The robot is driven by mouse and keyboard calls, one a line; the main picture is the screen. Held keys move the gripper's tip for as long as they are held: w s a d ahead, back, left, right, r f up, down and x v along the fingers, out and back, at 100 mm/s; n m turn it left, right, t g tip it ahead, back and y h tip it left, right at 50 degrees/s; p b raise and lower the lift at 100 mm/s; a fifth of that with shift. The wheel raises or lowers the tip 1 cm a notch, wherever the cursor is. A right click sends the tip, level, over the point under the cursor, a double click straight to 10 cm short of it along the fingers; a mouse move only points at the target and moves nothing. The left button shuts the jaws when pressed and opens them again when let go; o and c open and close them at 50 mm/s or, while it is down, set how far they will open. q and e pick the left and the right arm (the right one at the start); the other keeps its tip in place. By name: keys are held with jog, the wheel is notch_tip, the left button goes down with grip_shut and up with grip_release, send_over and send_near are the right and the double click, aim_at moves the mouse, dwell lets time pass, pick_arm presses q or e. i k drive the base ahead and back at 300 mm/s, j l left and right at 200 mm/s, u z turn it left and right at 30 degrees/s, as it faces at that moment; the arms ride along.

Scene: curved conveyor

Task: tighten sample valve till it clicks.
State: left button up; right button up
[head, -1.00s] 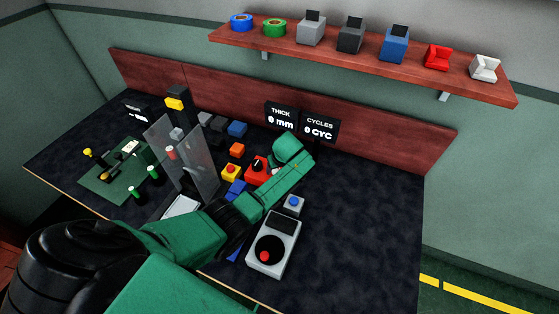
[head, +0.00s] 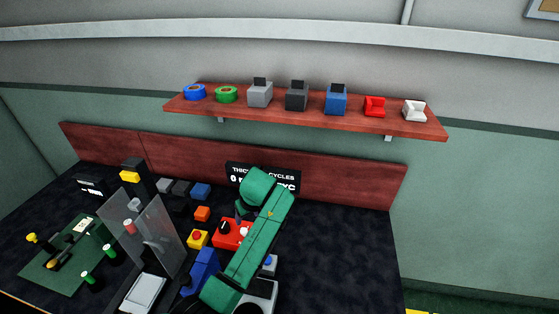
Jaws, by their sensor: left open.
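I see no part that I can name for certain as the sample valve. A red box with a black knob (head: 224,228) stands at mid-table, partly hidden by my green left arm. My left gripper (head: 240,213) shows only as a small grey part below the arm's green wrist, just above the red box. It is open, and its fingertips are mostly hidden. I cannot tell whether it touches anything. My right gripper is not in view.
A yellow box with a red button (head: 197,239), an orange block (head: 202,214) and a clear panel (head: 143,235) stand left of the arm. A shelf (head: 302,117) with several items hangs above. The dark table (head: 345,255) is clear at right.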

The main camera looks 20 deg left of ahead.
aim_at(225, 228)
jog(key=k, duration=1.5)
